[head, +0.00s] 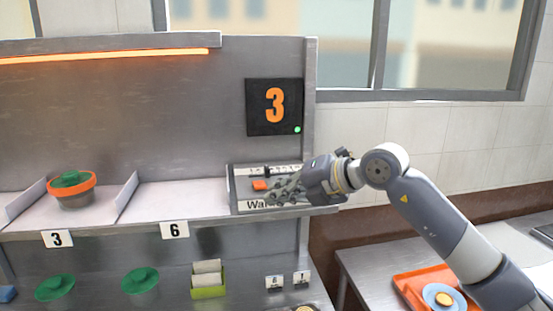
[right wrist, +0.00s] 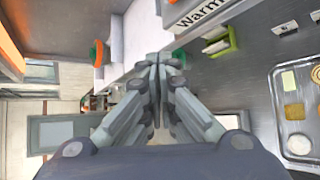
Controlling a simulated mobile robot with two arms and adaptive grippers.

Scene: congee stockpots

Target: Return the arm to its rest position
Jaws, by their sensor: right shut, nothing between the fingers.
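My right arm (head: 435,215) reaches in from the right in the head view. Its gripper (head: 277,194) is in front of a grey panel (head: 235,186) with an orange button (head: 260,185) and partly hidden lettering. In the right wrist view the fingers (right wrist: 158,62) are together with nothing between them. I cannot tell whether the fingertips touch the panel. My left gripper is in neither view.
A black display (head: 258,108) shows an orange 3 and a green light. A pot with an orange rim and green lid (head: 74,190) stands in the bay labelled 3. An orange tray (head: 412,290) lies on the counter at right, below my arm.

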